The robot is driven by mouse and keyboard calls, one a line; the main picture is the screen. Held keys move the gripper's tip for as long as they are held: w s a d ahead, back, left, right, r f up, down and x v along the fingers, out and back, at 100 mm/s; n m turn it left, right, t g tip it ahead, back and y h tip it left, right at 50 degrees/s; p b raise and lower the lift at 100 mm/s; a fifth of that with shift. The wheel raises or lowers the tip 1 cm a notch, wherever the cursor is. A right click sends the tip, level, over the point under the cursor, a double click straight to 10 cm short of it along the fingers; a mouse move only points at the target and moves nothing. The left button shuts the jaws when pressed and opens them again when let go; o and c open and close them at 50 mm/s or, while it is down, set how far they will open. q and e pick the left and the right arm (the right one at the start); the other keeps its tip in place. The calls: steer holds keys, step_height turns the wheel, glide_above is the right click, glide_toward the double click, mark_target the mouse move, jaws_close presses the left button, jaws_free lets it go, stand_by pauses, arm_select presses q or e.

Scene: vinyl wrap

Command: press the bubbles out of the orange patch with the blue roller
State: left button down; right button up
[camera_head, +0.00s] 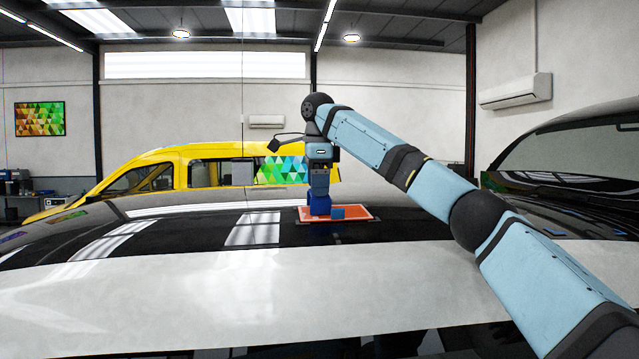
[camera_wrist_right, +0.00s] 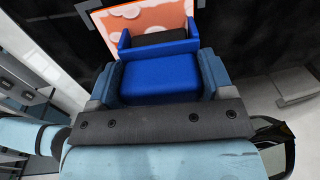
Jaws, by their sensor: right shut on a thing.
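The orange patch (camera_head: 352,212) lies on the dark glossy car roof, under and around my right gripper's end. In the right wrist view the orange patch (camera_wrist_right: 150,20) shows several pale round bubbles. My right gripper (camera_head: 320,195) points down over the patch and is shut on the blue roller. The blue roller (camera_wrist_right: 160,78) sits between the two fingers in the right wrist view. Its lower end is at or just above the patch; I cannot tell whether it touches. My left gripper is not in view.
The car roof (camera_head: 180,222) is broad, with a white front band (camera_head: 230,285). A yellow van (camera_head: 165,175) stands behind. A dark vehicle (camera_head: 575,170) is at the right. The roof left of the patch is clear.

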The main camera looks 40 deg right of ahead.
steer(key=shift+w+a+f, duration=0.1)
steer(key=shift+w+a, duration=0.4)
steer(key=shift+a, duration=0.4)
steer(key=shift+w+a, duration=0.3)
steer(key=shift+a, duration=0.2)
steer(key=shift+w+a, duration=0.25)
steer(key=shift+a, duration=0.25)
steer(key=shift+d, duration=0.1)
step_height(320, 180, up, 7)
steer(key=shift+s+a, duration=0.3)
steer(key=shift+s, duration=0.1)
